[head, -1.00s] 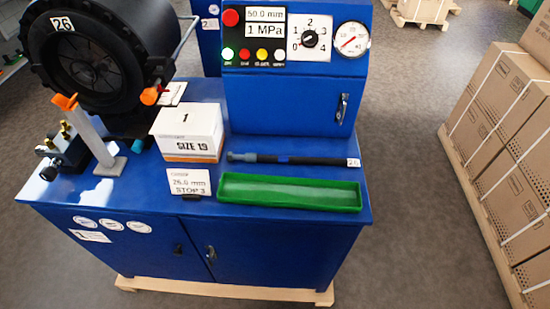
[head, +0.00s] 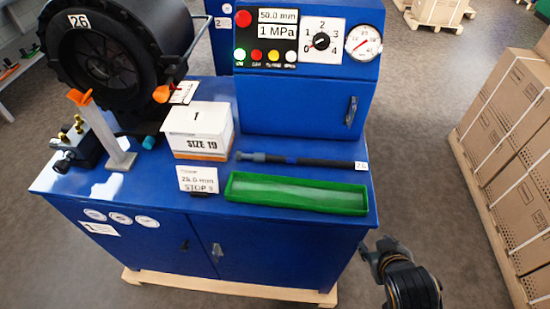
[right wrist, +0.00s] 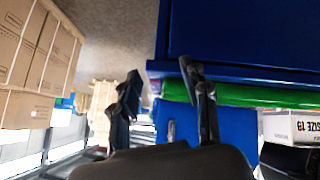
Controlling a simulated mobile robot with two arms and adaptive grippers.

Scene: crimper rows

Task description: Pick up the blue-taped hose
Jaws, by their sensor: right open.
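The blue-taped hose (head: 320,162) is a dark hose with a blue band left of its middle and a grey-blue fitting at its left end. It lies on the blue bench top, behind the green tray (head: 300,194) and in front of the control cabinet. A small white tag (head: 361,166) is at its right end. My right gripper (head: 374,254) is at the lower right of the head view, off the bench's front right corner and apart from the hose. In the right wrist view its two fingers (right wrist: 160,100) are spread with nothing between them. My left gripper is not in view.
A SIZE 19 box (head: 200,132) and a 26.0 mm STOP 3 card (head: 198,180) stand left of the hose. The black crimper head (head: 100,65) is at the left. Stacked cartons (head: 510,140) stand on the right, with clear floor between them and the bench (head: 150,205).

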